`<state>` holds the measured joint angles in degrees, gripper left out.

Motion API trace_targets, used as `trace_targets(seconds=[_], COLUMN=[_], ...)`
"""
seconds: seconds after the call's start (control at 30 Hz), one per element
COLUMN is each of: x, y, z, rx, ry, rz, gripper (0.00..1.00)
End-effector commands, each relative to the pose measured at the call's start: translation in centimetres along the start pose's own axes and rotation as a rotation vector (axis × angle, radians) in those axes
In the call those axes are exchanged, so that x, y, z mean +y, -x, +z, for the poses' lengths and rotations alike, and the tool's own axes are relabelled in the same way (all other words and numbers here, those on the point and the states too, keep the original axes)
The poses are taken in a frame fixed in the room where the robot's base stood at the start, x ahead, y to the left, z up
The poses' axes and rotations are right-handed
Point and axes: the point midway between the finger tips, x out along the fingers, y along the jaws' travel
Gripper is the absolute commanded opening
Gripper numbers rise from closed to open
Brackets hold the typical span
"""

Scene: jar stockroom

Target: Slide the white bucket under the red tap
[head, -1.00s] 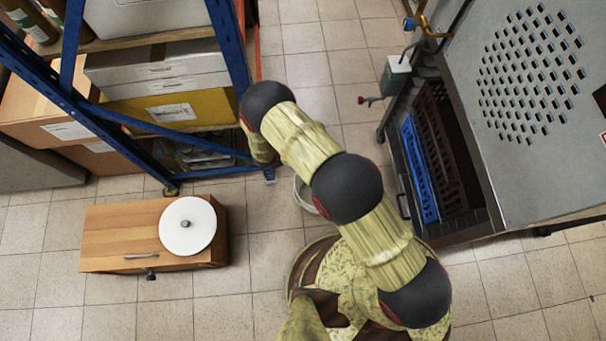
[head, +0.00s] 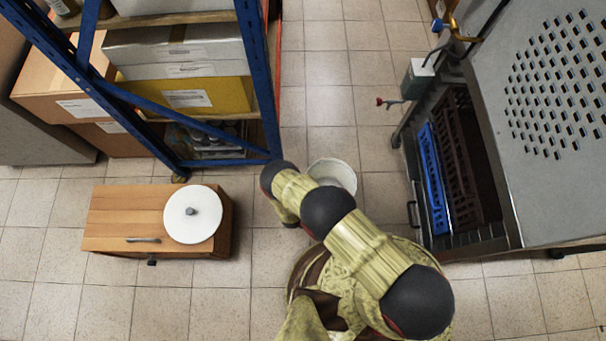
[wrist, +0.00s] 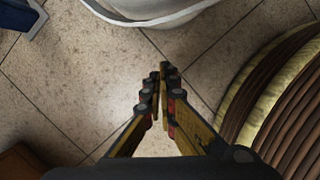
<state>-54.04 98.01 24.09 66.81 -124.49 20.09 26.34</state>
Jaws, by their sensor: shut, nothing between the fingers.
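The white bucket (head: 333,174) stands on the tiled floor in the head view, partly hidden by my arm. The red tap (head: 383,102) sticks out to the left from a grey-green box on the right-hand unit, up and to the right of the bucket. My gripper (wrist: 163,68) is shut and empty in the wrist view, just below the bucket in the picture with floor between them. In the head view my gripper is hidden by my arm.
A blue-framed shelf (head: 258,80) with boxes stands at upper left. A wooden cabinet (head: 130,215) with a round white lid (head: 193,214) is at left. The metal unit (head: 540,130) with blue and brown crates is at right. The floor between bucket and tap looks clear.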

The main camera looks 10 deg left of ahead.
Motion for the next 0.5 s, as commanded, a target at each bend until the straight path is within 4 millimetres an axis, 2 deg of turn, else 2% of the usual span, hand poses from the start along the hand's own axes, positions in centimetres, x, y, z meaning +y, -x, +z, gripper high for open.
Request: trace_targets(seconds=[0.03,0.23,0.4,0.5], x=[-0.1,-0.1,0.1,0.0], y=[-1.6,-5.5,-5.8,-6.0], z=[-0.1,-0.1,2.4,3.2], rx=[0.000,0.000,-0.001,0.000], ry=[-0.003,-0.003,-0.006,-0.004], rz=[-0.001,-0.001,0.000,-0.001], gripper=[0.00,0.00,0.00,0.00])
